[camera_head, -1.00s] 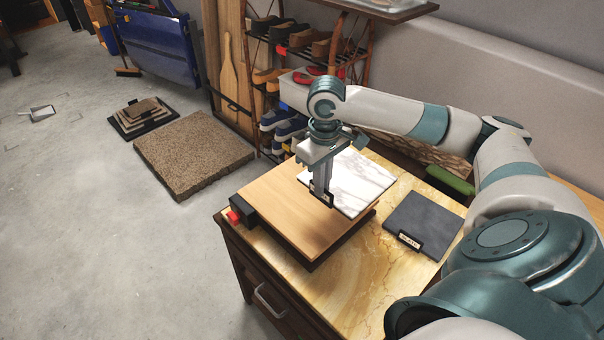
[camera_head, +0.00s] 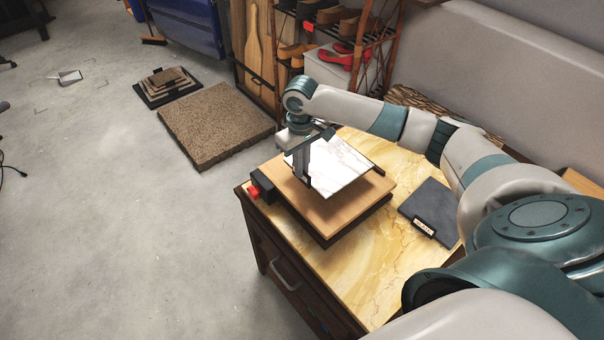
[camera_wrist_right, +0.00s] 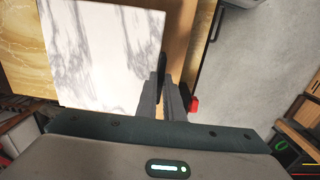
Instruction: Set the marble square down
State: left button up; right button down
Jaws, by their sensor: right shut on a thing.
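The marble square (camera_head: 343,167) is white with grey veins. My right gripper (camera_head: 305,181) is shut on its left edge and holds it about level over the light wooden board (camera_head: 336,209). The head view does not clearly show whether the marble touches the board. In the right wrist view the marble (camera_wrist_right: 105,55) extends left from the fingers (camera_wrist_right: 160,90), with a strip of board showing to its right. My left gripper is in neither view.
The board lies on a yellow marbled tabletop (camera_head: 375,255) with a black and red fitting (camera_head: 258,188) at its left corner. A dark labelled square (camera_head: 430,207) lies to the right. A shoe rack (camera_head: 345,40) stands behind. A rough brown slab (camera_head: 215,125) lies on the floor.

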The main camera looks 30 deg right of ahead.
aim_at(302, 181)
dwell(0.3)
notch_tip(302, 181, down, 3)
jog(key=shift+r+p, duration=0.2)
jog(key=shift+p, duration=0.4)
jog(key=shift+f, duration=0.65)
jog(key=c, duration=1.9)
grip_release()
notch_tip(302, 181, up, 12)
jog(key=shift+b, duration=1.1)
